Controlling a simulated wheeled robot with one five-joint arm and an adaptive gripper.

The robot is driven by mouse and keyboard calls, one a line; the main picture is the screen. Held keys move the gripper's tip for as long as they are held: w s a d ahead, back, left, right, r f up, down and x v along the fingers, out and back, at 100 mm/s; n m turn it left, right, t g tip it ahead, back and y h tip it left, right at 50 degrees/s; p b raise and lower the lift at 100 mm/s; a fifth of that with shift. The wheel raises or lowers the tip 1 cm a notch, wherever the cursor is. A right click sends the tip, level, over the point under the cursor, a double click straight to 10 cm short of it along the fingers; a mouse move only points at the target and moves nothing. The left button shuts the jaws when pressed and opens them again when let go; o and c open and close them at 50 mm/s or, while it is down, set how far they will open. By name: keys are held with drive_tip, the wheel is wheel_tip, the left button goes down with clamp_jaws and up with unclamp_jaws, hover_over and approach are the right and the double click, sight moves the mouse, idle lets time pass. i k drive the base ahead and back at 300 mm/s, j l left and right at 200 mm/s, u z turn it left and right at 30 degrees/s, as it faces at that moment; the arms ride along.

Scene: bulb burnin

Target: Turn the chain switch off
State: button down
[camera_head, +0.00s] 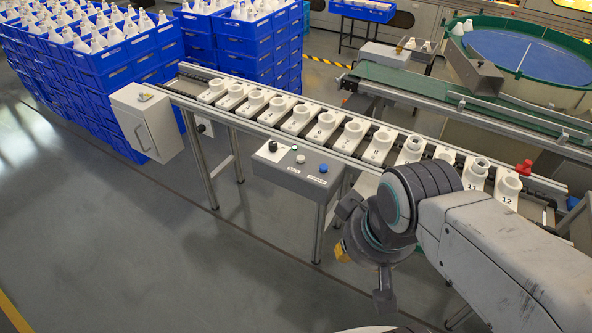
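A grey control box (298,178) stands on legs in front of the chain conveyor. On its top are a black rotary knob (273,146) on a white plate, a white button (300,159) and a blue button (323,168). The labels are too small to read, so I cannot tell which control is the chain switch or how it is set. The chain conveyor (246,112) carries a row of white sockets on plates, some numbered. My gripper (363,256) hangs right of the box, apart from it. Its fingers are spread and nothing shows between them.
A pale cabinet (147,122) is at the conveyor's left end. A red knob (523,167) is near its right end. Stacked blue crates (245,45) stand behind. A green belt (420,84) and round blue table (530,55) are at back right. Front-left floor is clear.

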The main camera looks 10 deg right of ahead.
sight(273, 146)
drive_tip(key=i+l+u, duration=0.1)
drive_tip(key=i+u, duration=0.3)
drive_tip(key=i, duration=0.7)
